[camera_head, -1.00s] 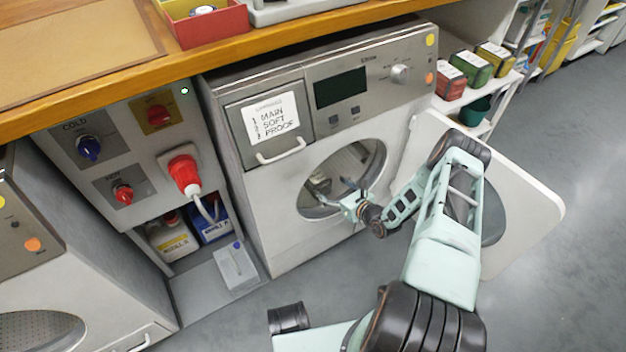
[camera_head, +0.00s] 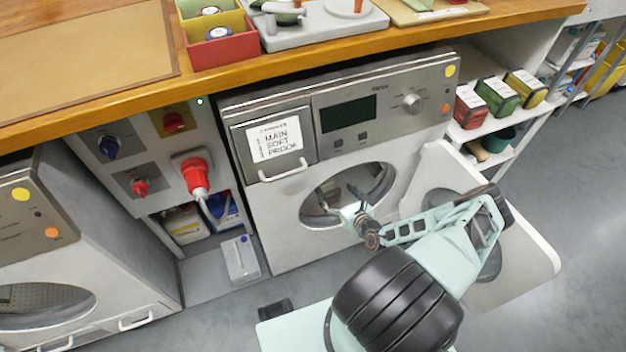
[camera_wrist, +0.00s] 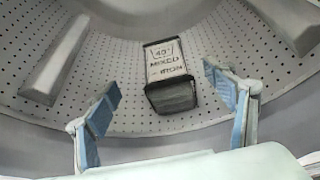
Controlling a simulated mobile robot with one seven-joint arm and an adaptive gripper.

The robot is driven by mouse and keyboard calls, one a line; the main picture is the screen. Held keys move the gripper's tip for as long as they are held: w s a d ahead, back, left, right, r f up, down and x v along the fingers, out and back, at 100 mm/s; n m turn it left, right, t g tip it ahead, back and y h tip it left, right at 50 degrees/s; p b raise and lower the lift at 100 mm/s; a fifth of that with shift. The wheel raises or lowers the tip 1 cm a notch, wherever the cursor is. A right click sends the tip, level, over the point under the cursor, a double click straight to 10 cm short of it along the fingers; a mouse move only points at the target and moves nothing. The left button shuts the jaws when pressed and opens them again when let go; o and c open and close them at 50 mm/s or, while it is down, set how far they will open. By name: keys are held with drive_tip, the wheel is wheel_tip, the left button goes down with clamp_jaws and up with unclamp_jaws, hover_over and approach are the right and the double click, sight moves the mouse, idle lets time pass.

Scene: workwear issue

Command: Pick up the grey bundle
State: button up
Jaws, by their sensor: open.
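In the wrist view a dark grey bundle (camera_wrist: 172,96) with a white label reading "40° MIXED IRON" lies inside the perforated drum (camera_wrist: 112,62). My gripper (camera_wrist: 165,92) is open and empty, one blue-padded finger on each side of the bundle in the picture. The bundle sits beyond the fingertips, with visible space on both sides. In the head view my gripper (camera_head: 352,212) is at the round mouth of the washing machine (camera_head: 278,208). The bundle cannot be made out there.
Drum ribs (camera_wrist: 52,62) project from the drum wall. A wooden counter (camera_head: 330,58) runs above. A shelf (camera_head: 490,130) with coloured boxes is at the right. Grey floor is open at the far right.

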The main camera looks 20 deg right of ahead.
sight(326, 183)
drive_tip(key=b+x, duration=0.2)
drive_tip(key=x, duration=0.3)
drive_tip(key=shift+w+f, duration=0.15)
drive_tip(key=shift+w, duration=0.2)
drive_tip(key=b+x, duration=0.1)
drive_tip(key=x, duration=0.1)
drive_tip(key=f+b+x, duration=0.1)
drive_tip(key=b+x, duration=0.1)
drive_tip(key=shift+w+d+f, duration=0.1)
drive_tip(key=shift+w+d, duration=0.05)
drive_tip(key=shift+d, duration=0.05)
drive_tip(key=shift+w, duration=0.25)
drive_tip(key=c, duration=1.6)
